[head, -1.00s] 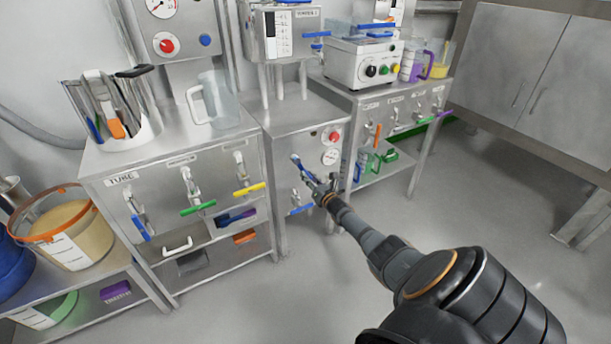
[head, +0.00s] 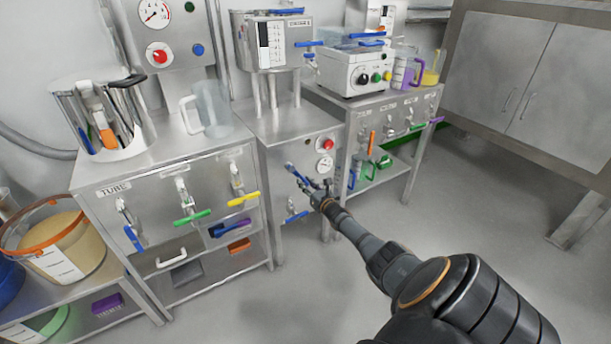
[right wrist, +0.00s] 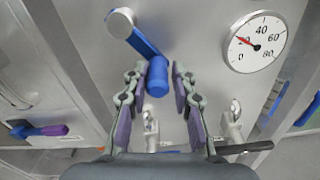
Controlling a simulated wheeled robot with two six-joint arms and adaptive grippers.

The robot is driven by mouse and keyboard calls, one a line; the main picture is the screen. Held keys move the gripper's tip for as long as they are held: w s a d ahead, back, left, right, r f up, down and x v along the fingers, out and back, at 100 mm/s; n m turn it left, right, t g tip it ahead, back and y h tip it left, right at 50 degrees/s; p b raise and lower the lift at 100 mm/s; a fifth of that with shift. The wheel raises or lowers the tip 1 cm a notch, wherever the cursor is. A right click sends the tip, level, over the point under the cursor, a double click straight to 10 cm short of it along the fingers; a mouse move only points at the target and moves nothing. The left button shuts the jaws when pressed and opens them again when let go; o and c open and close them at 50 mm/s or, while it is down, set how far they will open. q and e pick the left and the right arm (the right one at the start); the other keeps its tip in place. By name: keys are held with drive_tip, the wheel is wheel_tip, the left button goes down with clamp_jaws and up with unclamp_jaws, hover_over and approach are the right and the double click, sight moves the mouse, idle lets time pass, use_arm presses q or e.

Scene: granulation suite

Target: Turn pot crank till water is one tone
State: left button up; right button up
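The blue crank (head: 297,173) is on the front of the steel cabinet under the pot (head: 270,45). In the right wrist view, the blue crank arm (right wrist: 142,42) runs from a silver hub at upper left down to a blue cylindrical grip (right wrist: 158,84). My right gripper (head: 318,189) is at the crank. In the right wrist view its fingers (right wrist: 157,88) are apart, one on each side of the grip, with gaps showing. The pot's inside and the water are not visible. My left gripper is not in view.
A dial gauge (right wrist: 257,44) and a red button (head: 323,143) are beside the crank. A blue-handled valve (head: 296,216) sits below it. Benches with coloured valve levers (head: 192,217) stand on both sides. The floor at right is clear.

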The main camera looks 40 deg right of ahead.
drive_tip(key=shift+o, duration=1.2)
drive_tip(key=v, duration=1.2)
